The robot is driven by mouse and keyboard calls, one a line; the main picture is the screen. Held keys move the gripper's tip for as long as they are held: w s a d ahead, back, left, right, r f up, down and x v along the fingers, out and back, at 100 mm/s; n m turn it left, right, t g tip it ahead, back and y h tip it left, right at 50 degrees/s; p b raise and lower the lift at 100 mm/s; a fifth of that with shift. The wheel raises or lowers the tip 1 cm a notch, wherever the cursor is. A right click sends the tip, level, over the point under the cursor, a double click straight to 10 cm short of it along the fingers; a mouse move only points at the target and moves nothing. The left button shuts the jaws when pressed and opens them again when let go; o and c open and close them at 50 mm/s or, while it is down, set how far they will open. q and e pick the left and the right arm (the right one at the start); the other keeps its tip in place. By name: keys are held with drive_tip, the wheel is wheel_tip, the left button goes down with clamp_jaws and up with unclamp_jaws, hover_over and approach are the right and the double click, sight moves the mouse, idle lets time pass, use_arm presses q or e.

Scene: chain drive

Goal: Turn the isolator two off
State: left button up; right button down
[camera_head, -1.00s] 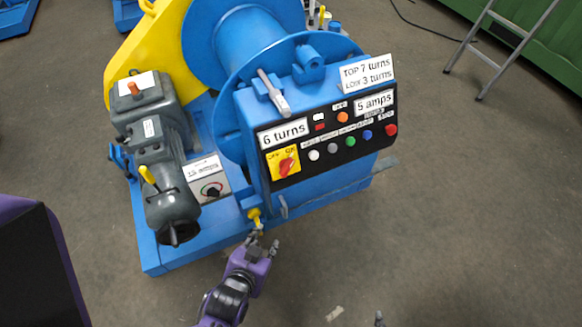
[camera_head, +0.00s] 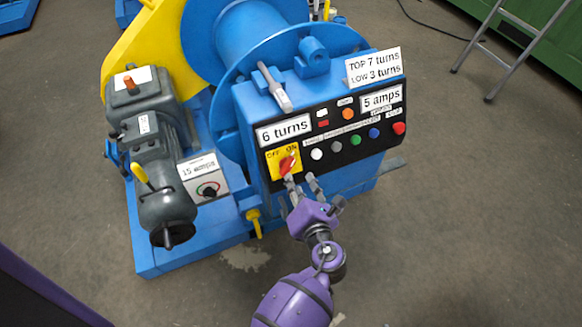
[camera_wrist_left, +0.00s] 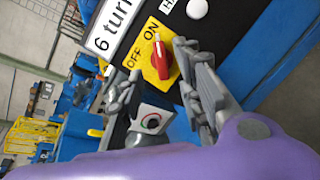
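The red rotary switch (camera_head: 287,165) sits on a yellow plate marked OFF and ON, at the left end of the black panel. In the left wrist view the red knob (camera_wrist_left: 163,64) appears turned toward ON. A second round switch (camera_head: 209,190) sits on a white plate lower left; it also shows in the left wrist view (camera_wrist_left: 152,121). No label reading "isolator two" is legible. My left gripper (camera_head: 301,180) is open and empty, just in front of and below the yellow plate. In the left wrist view its fingers are spread, with the knob seen between them; contact is not visible. My right gripper is not in view.
The panel carries several push buttons, including a white one (camera_head: 317,154) just right of the rotary switch. A grey motor (camera_head: 160,175) stands left of the panel. A lever (camera_head: 274,88) rises above it. Floor (camera_head: 470,220) to the right is clear.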

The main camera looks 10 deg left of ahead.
sight(291, 167)
use_arm(q)
drive_tip(key=x, duration=0.7)
drive_tip(key=shift+w+a+f, duration=0.2)
drive_tip(key=shift+w, duration=0.1)
clamp_jaws()
